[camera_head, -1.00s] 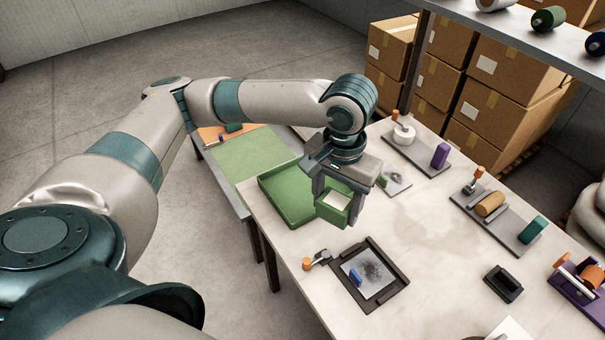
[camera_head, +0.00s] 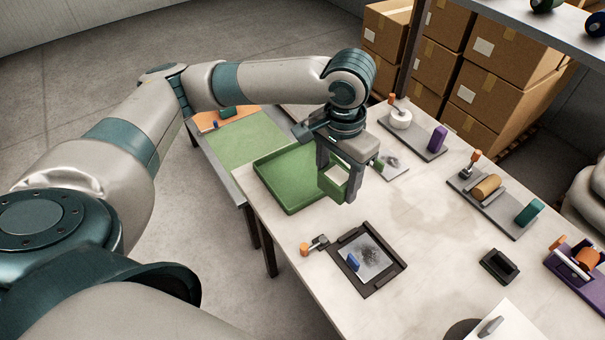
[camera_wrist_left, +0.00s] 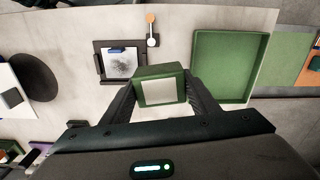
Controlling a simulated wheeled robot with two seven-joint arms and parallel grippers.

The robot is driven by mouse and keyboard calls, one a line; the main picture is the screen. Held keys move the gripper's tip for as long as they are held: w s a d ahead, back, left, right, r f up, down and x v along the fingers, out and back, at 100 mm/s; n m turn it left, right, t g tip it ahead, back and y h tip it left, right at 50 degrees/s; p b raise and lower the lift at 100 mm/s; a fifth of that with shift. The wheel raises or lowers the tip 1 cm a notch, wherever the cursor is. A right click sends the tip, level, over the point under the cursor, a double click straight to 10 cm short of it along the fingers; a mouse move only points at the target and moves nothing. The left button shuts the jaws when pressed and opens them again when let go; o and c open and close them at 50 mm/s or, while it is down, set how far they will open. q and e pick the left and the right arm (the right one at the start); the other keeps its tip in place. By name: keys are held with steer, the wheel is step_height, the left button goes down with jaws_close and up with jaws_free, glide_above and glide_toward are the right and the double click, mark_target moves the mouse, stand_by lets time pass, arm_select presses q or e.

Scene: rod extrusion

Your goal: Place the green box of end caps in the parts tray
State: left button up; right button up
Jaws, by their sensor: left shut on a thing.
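The green box (camera_head: 332,183) with a pale label hangs between the fingers of my left gripper (camera_head: 338,180), which is shut on it. In the left wrist view the green box (camera_wrist_left: 161,86) sits between both fingers (camera_wrist_left: 160,98). The green parts tray (camera_head: 283,200) lies on the table, just left of the box in the head view. In the left wrist view the tray (camera_wrist_left: 201,72) is to the right of the box and looks empty. The box is beside the tray in both views; its exact height above the table is hard to tell. My right gripper does not show.
A black frame with a grey plate (camera_head: 352,262) and an orange-knobbed piece (camera_head: 312,245) lie in front. Fixtures with a purple block (camera_head: 438,138) and a tan roll (camera_head: 486,187) stand to the right. A green mat (camera_head: 240,149) lies beyond the tray.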

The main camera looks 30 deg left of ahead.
arm_select(q)
steer(key=w+a+f+m, duration=0.2)
steer(key=w+m, duration=0.4)
steer(key=m, duration=0.4)
steer(key=w+a+f+m+b, duration=0.1)
steer(key=w+a+f+m, duration=0.1)
steer(key=w+m, duration=0.4)
steer(key=shift+w+a+f+m, duration=0.15)
steer(key=shift+f+m, duration=0.25)
steer(key=shift+m, duration=1.5)
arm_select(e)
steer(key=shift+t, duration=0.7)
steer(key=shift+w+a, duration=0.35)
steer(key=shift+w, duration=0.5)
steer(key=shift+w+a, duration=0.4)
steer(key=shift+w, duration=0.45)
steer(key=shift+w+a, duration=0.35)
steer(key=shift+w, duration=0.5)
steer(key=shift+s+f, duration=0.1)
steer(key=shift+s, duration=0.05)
